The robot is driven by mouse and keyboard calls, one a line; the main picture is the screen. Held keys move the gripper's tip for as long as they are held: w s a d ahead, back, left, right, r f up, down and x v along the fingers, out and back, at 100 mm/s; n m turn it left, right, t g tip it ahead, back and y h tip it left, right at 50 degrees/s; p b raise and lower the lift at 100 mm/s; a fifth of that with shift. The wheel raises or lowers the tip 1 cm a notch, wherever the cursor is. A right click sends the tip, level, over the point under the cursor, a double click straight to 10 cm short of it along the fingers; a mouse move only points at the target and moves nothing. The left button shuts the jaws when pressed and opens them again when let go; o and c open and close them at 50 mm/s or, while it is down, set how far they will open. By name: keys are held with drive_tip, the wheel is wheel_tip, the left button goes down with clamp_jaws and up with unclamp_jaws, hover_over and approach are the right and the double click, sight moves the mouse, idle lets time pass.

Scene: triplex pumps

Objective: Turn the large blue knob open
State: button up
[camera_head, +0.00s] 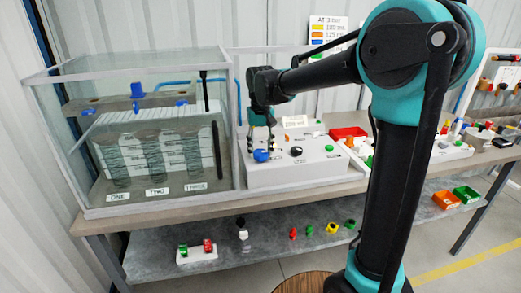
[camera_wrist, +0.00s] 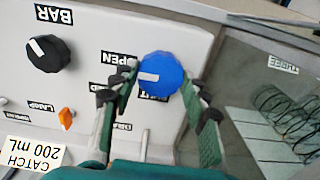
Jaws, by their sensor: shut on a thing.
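The large blue knob (camera_head: 261,156) is on the left of the white panel's front (camera_head: 300,176). In the wrist view the blue knob (camera_wrist: 163,73) is round, with a white mark on its left side. My gripper (camera_wrist: 158,88) points at the panel with one finger on each side of the knob, shut on it. In the head view my gripper (camera_head: 260,145) comes down onto the knob from above. An OPEN label (camera_wrist: 119,58), upside down in the wrist view, lies left of the knob. Another label beside the knob is partly covered by it.
A black knob (camera_wrist: 48,53) near a BAR label and a small orange lever (camera_wrist: 66,118) are on the same panel. A glass tank (camera_head: 150,130) stands close on the left in the head view. Red bins (camera_head: 348,133) are to the right.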

sight(261, 152)
drive_tip(key=o, duration=1.2)
drive_tip(key=shift+c, duration=0.2)
drive_tip(key=shift+r, duration=0.1)
wheel_tip(261, 152, up, 12)
drive_tip(key=s+d+f+m+t, duration=0.15)
drive_tip(key=s+d+f, duration=0.35)
drive_tip(key=d+f, duration=0.8)
drive_tip(key=s+d+f+t, duration=0.1)
drive_tip(key=s+d+f, duration=0.4)
drive_tip(key=s+f, duration=0.2)
drive_tip(key=s+d+f+m+t, duration=0.1)
drive_tip(key=s+d+f, duration=0.4)
drive_tip(key=s+f, duration=0.2)
drive_tip(key=shift+s+d+f+t, duration=0.2)
drive_tip(key=shift+d+f+t, duration=0.15)
drive_tip(key=shift+f, duration=0.15)
